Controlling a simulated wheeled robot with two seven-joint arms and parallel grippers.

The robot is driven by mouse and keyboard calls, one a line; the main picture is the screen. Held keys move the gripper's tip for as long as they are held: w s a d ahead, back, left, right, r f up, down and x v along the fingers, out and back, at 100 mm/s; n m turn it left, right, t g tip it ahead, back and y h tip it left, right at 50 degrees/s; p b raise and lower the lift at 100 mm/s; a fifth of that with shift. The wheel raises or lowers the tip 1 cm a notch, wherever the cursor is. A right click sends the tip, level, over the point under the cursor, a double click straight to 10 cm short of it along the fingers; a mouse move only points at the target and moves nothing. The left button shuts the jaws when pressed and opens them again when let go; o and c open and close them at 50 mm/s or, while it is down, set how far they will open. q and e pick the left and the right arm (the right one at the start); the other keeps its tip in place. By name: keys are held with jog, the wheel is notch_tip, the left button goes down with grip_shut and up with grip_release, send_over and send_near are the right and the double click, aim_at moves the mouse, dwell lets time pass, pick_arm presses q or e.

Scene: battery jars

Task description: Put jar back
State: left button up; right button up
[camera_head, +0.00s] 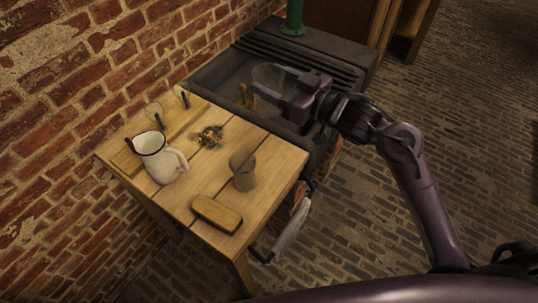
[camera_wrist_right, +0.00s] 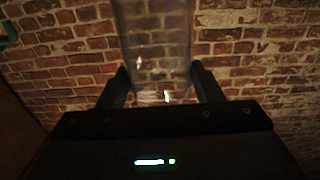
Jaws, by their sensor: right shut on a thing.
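My right gripper (camera_head: 284,84) is shut on a clear glass jar (camera_head: 267,76), which it holds over the dark sink (camera_head: 222,70). In the right wrist view the same jar (camera_wrist_right: 155,40) stands between the two fingers and is see-through, with the brick wall behind it. Whether the jar touches the sink is hard to tell. Two more clear glass jars, one (camera_head: 154,112) nearer and one (camera_head: 181,96) farther, stand at the wall side of the wooden table (camera_head: 225,140), with dark rods in them. My left gripper does not show.
A white enamel pitcher (camera_head: 160,160), a brown brush or block (camera_head: 216,213), a grey-brown cup-like piece (camera_head: 243,172) and a dark scattered pile (camera_head: 208,137) are on the table. Small yellowish upright pieces (camera_head: 246,97) stand near the sink. A green post (camera_head: 294,18) rises behind.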

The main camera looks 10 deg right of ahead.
jog(key=shift+w+r+y, duration=0.3)
jog(key=shift+w+r, duration=0.05)
jog(key=shift+r, duration=0.05)
jog(key=shift+w+n+g, duration=0.1)
jog(key=shift+n+g, duration=0.2)
notch_tip(320, 180, down, 20)
jog(key=shift+a+r+p, duration=0.1)
jog(key=shift+r+p, duration=0.05)
jog(key=shift+p, duration=0.8)
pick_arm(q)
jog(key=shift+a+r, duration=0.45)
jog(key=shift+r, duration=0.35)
pick_arm(e)
jog(key=o, duration=1.2)
jog(key=shift+c, duration=0.2)
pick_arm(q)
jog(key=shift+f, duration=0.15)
